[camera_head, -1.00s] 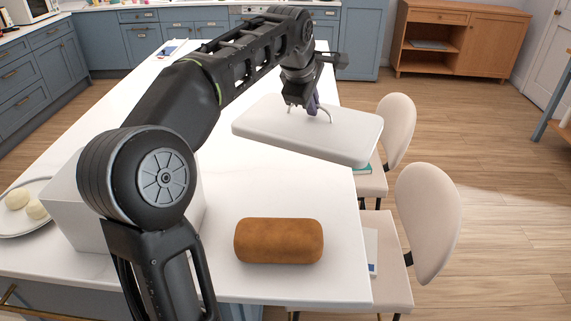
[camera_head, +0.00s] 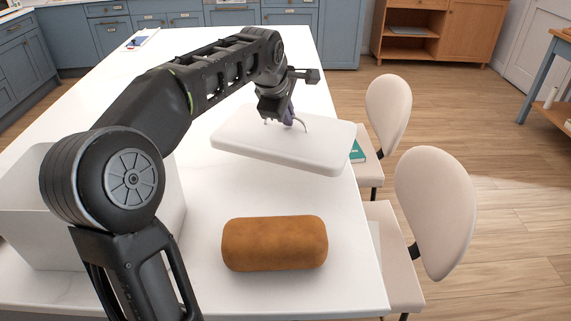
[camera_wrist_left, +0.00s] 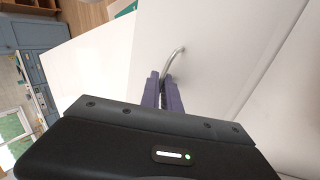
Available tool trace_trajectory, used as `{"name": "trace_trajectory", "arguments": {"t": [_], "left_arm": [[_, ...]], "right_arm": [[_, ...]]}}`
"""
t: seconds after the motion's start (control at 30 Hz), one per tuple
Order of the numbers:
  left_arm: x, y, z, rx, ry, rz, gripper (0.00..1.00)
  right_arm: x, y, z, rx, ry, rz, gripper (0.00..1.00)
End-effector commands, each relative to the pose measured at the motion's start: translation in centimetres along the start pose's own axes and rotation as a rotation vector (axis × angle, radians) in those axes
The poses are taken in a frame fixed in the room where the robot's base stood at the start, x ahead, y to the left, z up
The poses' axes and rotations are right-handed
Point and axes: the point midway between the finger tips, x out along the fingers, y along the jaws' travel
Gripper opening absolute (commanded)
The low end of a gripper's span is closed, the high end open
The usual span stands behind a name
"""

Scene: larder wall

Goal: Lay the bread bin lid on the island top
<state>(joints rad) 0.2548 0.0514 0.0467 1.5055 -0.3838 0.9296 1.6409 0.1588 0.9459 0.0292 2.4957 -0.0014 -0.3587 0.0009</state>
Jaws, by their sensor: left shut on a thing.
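The bread bin lid (camera_head: 322,150) is a white slab with rounded corners and a curved metal handle on top. My left gripper (camera_head: 288,122) is shut on that handle and holds the lid over the right part of the white island top (camera_head: 205,203). In the left wrist view the fingers (camera_wrist_left: 163,88) close around the handle, with the lid (camera_wrist_left: 235,40) beyond them. The lid looks close to level; I cannot tell whether its underside touches the island top. The white bread bin (camera_head: 30,215) stands at the left, partly hidden by my arm. My right gripper does not show.
A brown loaf (camera_head: 275,243) lies on the island top in front of the lid. Two beige chairs (camera_head: 435,205) stand along the right edge, one with a green book (camera_head: 357,152) on its seat. The far part of the island top is mostly clear.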

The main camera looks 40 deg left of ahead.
Motion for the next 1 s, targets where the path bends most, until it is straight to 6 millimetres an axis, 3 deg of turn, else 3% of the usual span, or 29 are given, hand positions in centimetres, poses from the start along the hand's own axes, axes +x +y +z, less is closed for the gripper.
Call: {"name": "trace_trajectory", "arguments": {"t": [0.33,0.77,1.0], "left_arm": [[4.4,-2.9,-0.1,0.001,0.001,-0.001,0.00],[5.2,-3.4,0.0,0.000,0.001,0.001,0.00],[7.7,-5.1,0.0,-0.001,0.000,-0.001,0.00]], "right_arm": [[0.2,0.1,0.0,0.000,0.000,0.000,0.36],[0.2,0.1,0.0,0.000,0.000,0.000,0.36],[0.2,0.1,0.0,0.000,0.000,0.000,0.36]]}}
